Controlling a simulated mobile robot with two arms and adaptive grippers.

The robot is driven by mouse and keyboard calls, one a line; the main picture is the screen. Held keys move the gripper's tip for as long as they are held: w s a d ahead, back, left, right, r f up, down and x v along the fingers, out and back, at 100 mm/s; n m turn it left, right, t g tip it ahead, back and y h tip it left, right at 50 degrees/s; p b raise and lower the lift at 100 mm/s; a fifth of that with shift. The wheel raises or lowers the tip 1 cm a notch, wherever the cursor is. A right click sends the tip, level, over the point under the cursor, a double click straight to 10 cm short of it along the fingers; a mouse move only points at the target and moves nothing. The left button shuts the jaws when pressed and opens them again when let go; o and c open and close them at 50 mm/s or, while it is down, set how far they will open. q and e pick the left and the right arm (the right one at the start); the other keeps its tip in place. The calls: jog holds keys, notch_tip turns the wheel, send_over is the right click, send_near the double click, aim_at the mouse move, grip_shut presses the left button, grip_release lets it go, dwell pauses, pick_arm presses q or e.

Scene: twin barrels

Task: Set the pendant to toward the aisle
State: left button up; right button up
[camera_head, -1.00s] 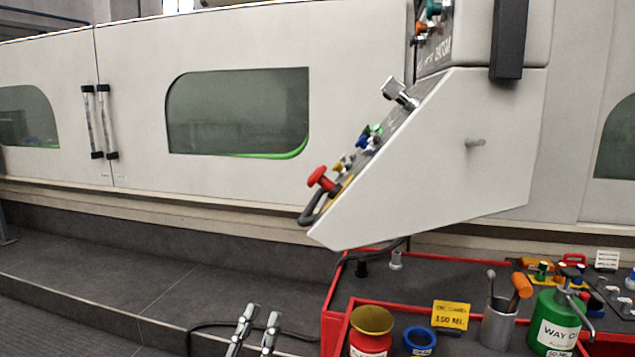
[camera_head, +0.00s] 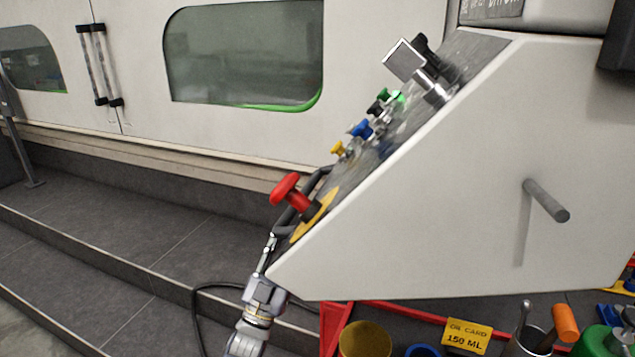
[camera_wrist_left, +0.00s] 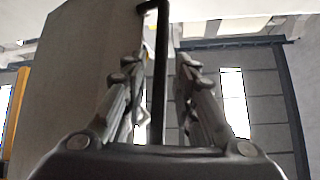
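The pendant (camera_head: 440,200) is a white, slanted control box in the head view, its button face turned up and to the left. A red mushroom knob (camera_head: 287,189) sits near its lower end. A black handle (camera_head: 314,186) runs along that lower end, partly hidden by the knob. My left gripper (camera_head: 270,247) is just below the handle's lower end. In the left wrist view, its two fingers (camera_wrist_left: 154,90) stand apart on either side of the black handle bar (camera_wrist_left: 160,75), with gaps visible beside it. My right gripper is not in view.
A red-edged cart (camera_head: 375,308) below the pendant holds a brass-coloured cup (camera_head: 365,340), a yellow card (camera_head: 467,336) and tools. A grey peg (camera_head: 547,201) sticks out of the pendant's side. The machine doors (camera_head: 140,65) stand behind. Grey steps (camera_head: 110,240) are clear at left.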

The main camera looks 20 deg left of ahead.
aim_at(305, 189)
pick_arm(q)
jog(key=p+x, duration=0.1)
jog(key=x, duration=0.2)
jog(key=p+x, duration=0.1)
jog(key=x, duration=0.2)
jog(key=p+x, duration=0.1)
jog(key=x, duration=0.2)
jog(key=shift+s+r+p, duration=0.15)
jog(key=shift+r+p, duration=0.2)
jog(key=shift+w+r, duration=0.25)
jog(key=shift+r, duration=0.1)
jog(key=shift+w, duration=0.1)
grip_shut()
